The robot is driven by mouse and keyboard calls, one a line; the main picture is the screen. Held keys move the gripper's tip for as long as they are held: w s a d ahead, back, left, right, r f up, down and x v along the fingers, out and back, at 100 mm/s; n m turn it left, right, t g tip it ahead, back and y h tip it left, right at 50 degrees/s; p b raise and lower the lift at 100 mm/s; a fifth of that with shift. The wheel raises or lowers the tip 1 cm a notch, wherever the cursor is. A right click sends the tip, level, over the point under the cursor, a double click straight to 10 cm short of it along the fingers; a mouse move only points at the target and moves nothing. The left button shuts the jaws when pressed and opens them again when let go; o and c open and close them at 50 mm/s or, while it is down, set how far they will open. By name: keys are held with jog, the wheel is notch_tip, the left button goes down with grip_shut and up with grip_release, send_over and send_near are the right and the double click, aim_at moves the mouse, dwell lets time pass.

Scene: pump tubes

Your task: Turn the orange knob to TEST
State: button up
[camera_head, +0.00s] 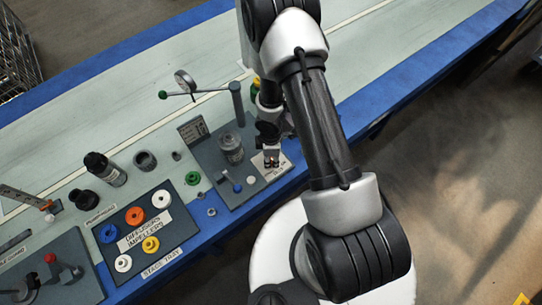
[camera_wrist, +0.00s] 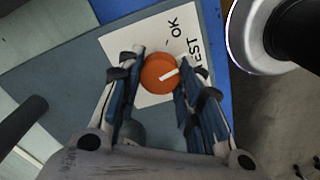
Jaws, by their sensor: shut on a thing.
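The orange knob (camera_wrist: 160,73) sits on a white label card (camera_wrist: 118,47) in the wrist view. The card reads OK, with TEST beside it, partly covered by my right-hand finger. The knob's white mark points to the right of the picture, roughly toward the TEST lettering. My gripper (camera_wrist: 158,80) is shut on the knob, one finger on each side. In the head view my gripper (camera_head: 271,162) is low over the white card (camera_head: 284,172) at the near right corner of a grey panel; the knob is hidden there.
A tray of coloured rings (camera_head: 187,228) lies to the left. The bench's blue edge (camera_head: 219,224) runs close by.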

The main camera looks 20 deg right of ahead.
jog(key=shift+m, duration=1.1)
jog(key=o, duration=1.1)
